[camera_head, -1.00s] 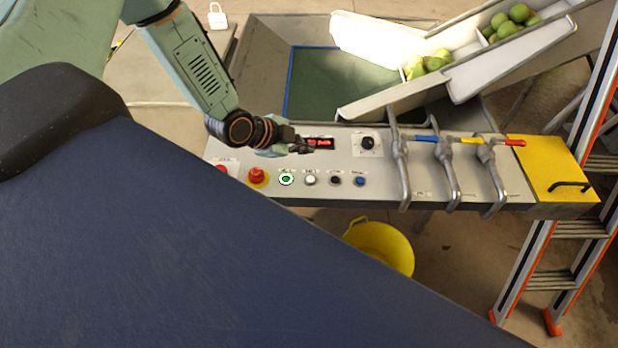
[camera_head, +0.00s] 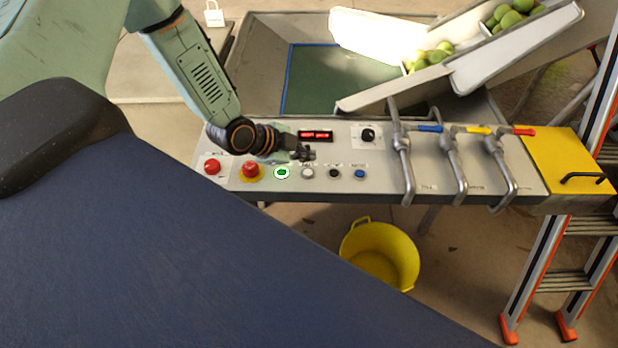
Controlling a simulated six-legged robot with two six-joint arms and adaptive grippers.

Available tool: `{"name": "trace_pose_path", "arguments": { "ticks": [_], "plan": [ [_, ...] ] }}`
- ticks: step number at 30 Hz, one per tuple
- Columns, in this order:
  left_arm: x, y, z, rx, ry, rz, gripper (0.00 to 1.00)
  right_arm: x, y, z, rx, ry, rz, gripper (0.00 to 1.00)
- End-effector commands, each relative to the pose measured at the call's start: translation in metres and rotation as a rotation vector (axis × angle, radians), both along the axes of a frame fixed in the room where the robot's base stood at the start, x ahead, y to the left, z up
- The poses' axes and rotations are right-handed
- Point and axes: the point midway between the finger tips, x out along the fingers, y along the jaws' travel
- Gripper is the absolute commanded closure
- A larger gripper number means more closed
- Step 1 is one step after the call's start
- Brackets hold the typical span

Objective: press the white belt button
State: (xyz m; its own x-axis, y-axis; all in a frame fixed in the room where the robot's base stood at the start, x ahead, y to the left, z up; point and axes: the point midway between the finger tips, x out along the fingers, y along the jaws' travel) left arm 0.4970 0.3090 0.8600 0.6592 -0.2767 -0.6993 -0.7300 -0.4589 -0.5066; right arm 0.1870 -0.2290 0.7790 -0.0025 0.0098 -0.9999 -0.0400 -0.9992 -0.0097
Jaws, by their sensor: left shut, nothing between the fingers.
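The white button (camera_head: 308,173) sits in the row of small buttons on the grey control panel (camera_head: 380,185). It lies between a green lit button (camera_head: 282,172) and a black button (camera_head: 334,173). My left gripper (camera_head: 306,153) is shut and empty, with its tips just behind the white button in the picture. I cannot tell how high the tips are above the panel. The gripper partly hides the label above the white button. My right gripper is not in view.
A blue button (camera_head: 360,174), a black knob (camera_head: 368,135) and metal levers (camera_head: 404,160) lie right. A yellow bucket (camera_head: 380,253) stands below; a ladder (camera_head: 560,270) stands at right.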

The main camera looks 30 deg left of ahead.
Motion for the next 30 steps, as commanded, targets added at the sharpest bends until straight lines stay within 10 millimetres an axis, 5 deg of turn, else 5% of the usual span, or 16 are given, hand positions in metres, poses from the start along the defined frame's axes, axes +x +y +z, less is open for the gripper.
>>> {"name": "trace_pose_path", "arguments": {
  "ticks": [8,30],
  "plan": [
    [0.0,0.0,-0.03,0.0,0.001,0.001,1.0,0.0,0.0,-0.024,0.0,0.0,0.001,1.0],
    [0.0,0.0,-0.03,-0.001,0.0,0.001,1.0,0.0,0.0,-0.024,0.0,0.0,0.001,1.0]
  ]
}}
